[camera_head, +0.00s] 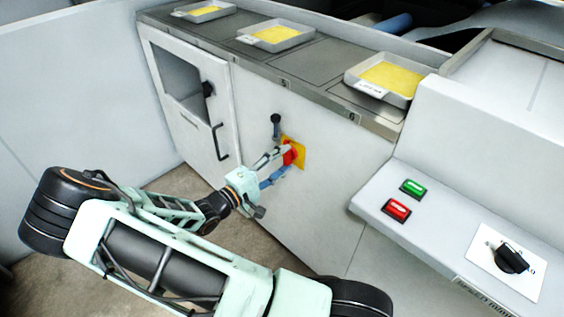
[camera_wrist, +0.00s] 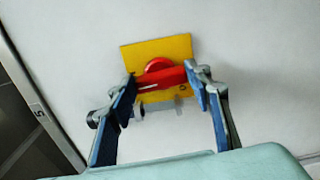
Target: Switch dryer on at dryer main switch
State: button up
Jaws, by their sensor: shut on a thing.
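The dryer main switch is a red rotary knob (camera_head: 290,153) on a yellow plate (camera_head: 299,148), fixed to the white front panel of the machine. In the wrist view the red knob (camera_wrist: 160,75) lies across the middle of the yellow plate (camera_wrist: 157,50), its bar close to level and slightly tilted. My gripper (camera_head: 281,162) is at the switch, with its fingers on either side of the knob. In the wrist view my gripper (camera_wrist: 163,82) has its fingertips at the two ends of the red bar. The fingers hide part of the knob and plate in the head view.
A black knob (camera_head: 276,120) sits above and left of the switch. A cabinet door with a black handle (camera_head: 220,141) is further left. A grey console at right carries a green button (camera_head: 413,188), a red button (camera_head: 397,209) and a black dial (camera_head: 511,258). Trays (camera_head: 277,38) stand on top.

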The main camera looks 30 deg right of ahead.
jog(key=shift+m, duration=0.5)
jog(key=o, duration=1.2)
jog(key=shift+c, duration=0.2)
jog(key=shift+a, duration=0.15)
jog(key=v, duration=1.1)
jog(key=shift+s+a, duration=0.15)
jog(key=shift+a, duration=0.25)
